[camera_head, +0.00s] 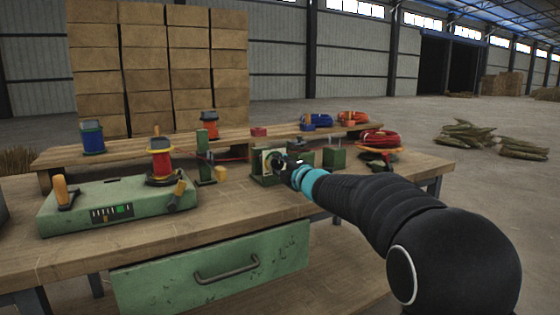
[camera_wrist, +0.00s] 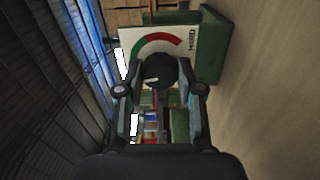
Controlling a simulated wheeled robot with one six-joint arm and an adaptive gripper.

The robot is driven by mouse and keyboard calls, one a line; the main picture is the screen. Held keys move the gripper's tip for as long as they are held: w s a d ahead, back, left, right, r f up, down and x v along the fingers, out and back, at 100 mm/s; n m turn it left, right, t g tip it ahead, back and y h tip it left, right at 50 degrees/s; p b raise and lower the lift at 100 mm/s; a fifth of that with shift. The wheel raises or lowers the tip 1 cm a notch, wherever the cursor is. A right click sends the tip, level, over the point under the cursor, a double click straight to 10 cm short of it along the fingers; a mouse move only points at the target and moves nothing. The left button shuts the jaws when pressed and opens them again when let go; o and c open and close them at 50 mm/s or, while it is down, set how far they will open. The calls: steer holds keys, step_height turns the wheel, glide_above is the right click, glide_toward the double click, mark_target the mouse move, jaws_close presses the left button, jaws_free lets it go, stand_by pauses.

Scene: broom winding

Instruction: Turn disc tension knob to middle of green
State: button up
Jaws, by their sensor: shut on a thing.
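The tension unit is a green box (camera_head: 262,179) with a pale dial plate (camera_head: 267,158) on its front, on the workbench. In the wrist view the dial plate (camera_wrist: 188,50) carries an arc that is part green, part red, with lettering at the right. A black round knob (camera_wrist: 160,68) sits in front of the plate below the arc. My gripper (camera_wrist: 160,90) has its fingers on both sides of the knob and is shut on it; it also shows in the head view (camera_head: 279,163). Which way the knob points is too unclear to tell.
Left of the dial stand a green post (camera_head: 205,158), a red spool (camera_head: 162,163) and a green machine (camera_head: 110,203) with levers. A green block (camera_head: 334,157) and coiled red cable (camera_head: 379,138) lie to the right. The bench front is clear.

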steer(key=shift+m+p, duration=0.45)
steer(key=shift+m, duration=0.55)
steer(key=o, duration=1.2)
steer(key=shift+c, duration=0.2)
steer(key=v, duration=1.2)
